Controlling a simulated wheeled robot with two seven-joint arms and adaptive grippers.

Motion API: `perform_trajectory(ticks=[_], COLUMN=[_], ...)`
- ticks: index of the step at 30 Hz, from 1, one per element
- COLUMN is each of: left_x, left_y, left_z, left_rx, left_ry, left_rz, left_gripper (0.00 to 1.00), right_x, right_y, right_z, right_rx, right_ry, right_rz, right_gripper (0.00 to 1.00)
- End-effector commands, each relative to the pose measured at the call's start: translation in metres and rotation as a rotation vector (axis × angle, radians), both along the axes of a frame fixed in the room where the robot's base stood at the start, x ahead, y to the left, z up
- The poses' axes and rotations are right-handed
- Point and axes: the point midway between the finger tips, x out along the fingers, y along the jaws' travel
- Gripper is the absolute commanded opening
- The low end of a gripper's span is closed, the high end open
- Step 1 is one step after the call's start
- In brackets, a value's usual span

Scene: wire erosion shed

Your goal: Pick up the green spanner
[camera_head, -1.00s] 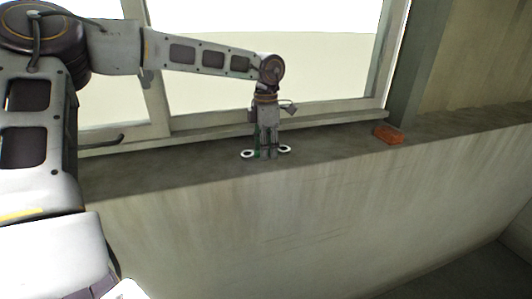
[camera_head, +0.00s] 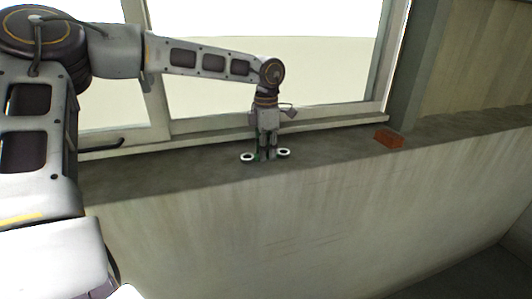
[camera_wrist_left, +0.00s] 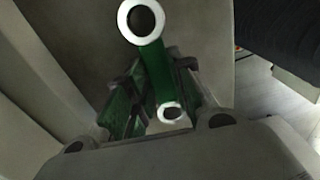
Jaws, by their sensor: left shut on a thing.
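The green spanner (camera_wrist_left: 154,66) has a white ring at each end. In the head view it lies across the grey ledge below the window, and its white ring ends (camera_head: 242,157) stick out on both sides of my left gripper (camera_head: 267,158). My left gripper points straight down and is shut on the spanner's middle. In the left wrist view the green shank runs between the two fingers, one ring at the top and the other low between them. The fingers hide part of the shank in the head view. I cannot tell any gap between spanner and ledge. My right gripper is out of view.
A red-brown brick (camera_head: 389,139) lies on the ledge (camera_head: 330,150) to the right, near the window post. The window frame (camera_head: 330,123) stands close behind the gripper. The ledge between gripper and brick is clear. The wall drops away in front.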

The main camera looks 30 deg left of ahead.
Motion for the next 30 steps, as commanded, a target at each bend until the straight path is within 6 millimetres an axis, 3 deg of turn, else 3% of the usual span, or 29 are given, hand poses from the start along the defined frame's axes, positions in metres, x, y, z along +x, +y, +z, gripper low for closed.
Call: perform_trajectory(ticks=[14,30], left_x=[0.001,-0.041], left_y=[-0.001,0.034], left_z=[0.034,0.033], left_rx=[0.0,-0.003], left_ry=[-0.004,-0.003], left_rz=[-0.001,0.0], left_gripper=[0.0,0.0], right_x=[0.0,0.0], right_y=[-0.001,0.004], right_z=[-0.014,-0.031], right_rx=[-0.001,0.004], right_ry=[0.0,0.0], right_rz=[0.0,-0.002], right_gripper=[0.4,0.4])
